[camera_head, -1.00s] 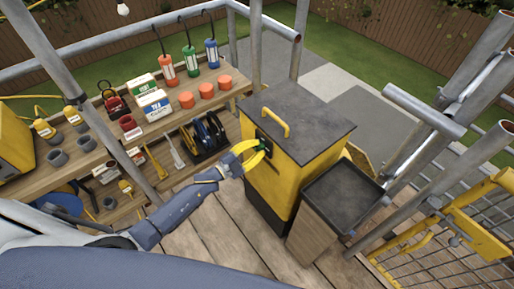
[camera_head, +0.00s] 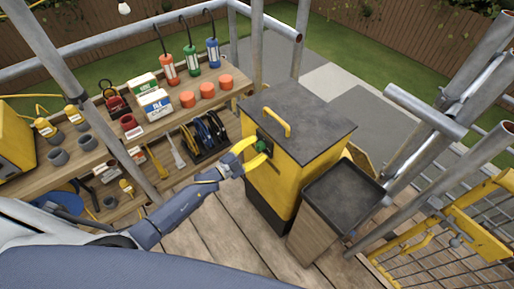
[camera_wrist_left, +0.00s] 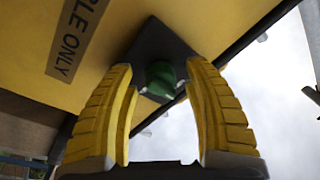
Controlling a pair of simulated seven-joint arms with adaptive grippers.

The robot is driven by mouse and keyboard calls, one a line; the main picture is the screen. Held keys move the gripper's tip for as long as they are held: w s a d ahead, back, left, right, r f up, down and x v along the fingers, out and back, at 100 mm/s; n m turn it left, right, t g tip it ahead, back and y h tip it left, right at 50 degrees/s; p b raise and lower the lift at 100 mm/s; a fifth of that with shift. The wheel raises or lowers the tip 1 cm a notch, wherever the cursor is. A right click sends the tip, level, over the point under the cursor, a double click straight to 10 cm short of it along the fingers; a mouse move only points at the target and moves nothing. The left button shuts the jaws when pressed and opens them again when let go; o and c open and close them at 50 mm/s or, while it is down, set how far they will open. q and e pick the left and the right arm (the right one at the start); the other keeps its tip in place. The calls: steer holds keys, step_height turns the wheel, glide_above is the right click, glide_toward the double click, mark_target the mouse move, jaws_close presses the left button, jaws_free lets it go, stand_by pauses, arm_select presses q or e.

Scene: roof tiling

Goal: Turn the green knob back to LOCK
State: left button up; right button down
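The green knob (camera_head: 261,146) sits on a dark plate on the upper side face of the yellow box (camera_head: 290,172). It also shows in the left wrist view (camera_wrist_left: 161,79), on the dark plate (camera_wrist_left: 158,45). My left gripper (camera_head: 255,152) has its yellow fingers spread at the knob, one above and one below it in the head view. In the left wrist view the fingers (camera_wrist_left: 162,85) stand apart on either side of the knob, with gaps beside it. No LOCK marking is readable. My right gripper is not in view.
The box has a dark lid with a yellow handle (camera_head: 277,121). A dark-topped wooden stand (camera_head: 340,193) is close to its right. A workbench with lamps, orange pots and boxes (camera_head: 155,103) stands at the left. Scaffold poles and yellow mesh (camera_head: 455,240) are at the right.

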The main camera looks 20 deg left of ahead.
arm_select(q)
steer(key=shift+r, duration=0.1)
steer(key=v, duration=1.2)
steer(key=shift+w+a+f, duration=0.1)
steer(key=shift+f, duration=0.15)
steer(key=s+a+f+n+g+y, duration=0.25)
steer(key=a+f+y, duration=0.2)
steer(key=f, duration=0.65)
steer(key=s+a+f+n+g+y, duration=0.1)
steer(key=a+f+n+y, duration=0.4)
steer(key=f, duration=0.6)
steer(key=s+a+f+n+g+y, duration=0.1)
steer(key=s+a+f+n+g, duration=0.2)
steer(key=s+f, duration=1.2)
steer(key=s+d+f+g, duration=0.2)
steer(key=s+d+f, duration=0.1)
steer(key=s, duration=0.6)
steer(key=s+d+f+n+g, duration=0.1)
steer(key=s+d+f+g, duration=0.2)
steer(key=s, duration=0.6)
steer(key=s+d+f+g, duration=0.2)
steer(key=s+d+f, duration=0.3)
steer(key=s, duration=0.4)
steer(key=shift+s+d+f+n+g, duration=0.15)
steer(key=shift+s+f+n+g, duration=0.1)
steer(key=shift+f+n+g, duration=0.15)
